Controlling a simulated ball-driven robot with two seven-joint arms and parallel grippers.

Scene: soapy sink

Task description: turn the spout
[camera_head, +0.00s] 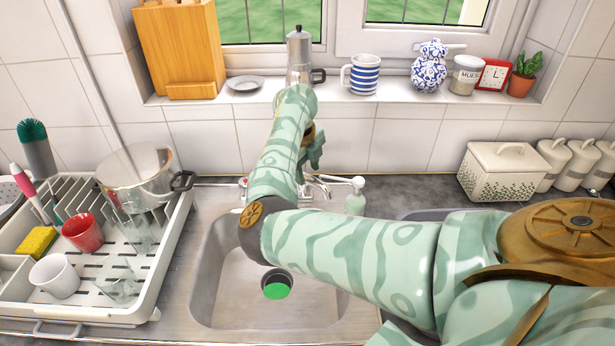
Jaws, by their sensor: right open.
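The chrome tap (322,187) stands at the back of the sink (205,285), mostly hidden behind my right arm. Only bits of its metal show on both sides of the forearm, and I cannot tell clearly which way the spout points. My right arm comes in from the right, crosses the sink and bends up toward the back wall. My right gripper (313,150) is beyond the forearm, above the tap, and is open. Its fingertips are partly hidden, and I cannot see whether it touches the spout. My left gripper is not in view.
A dish rack (150,290) with a pot (138,175), red cup (83,233) and glasses stands left. A soap bottle (356,197) is close right of the tap. A moka pot (300,55) and striped mug (361,75) stand on the sill. A green disc (276,290) lies in the sink.

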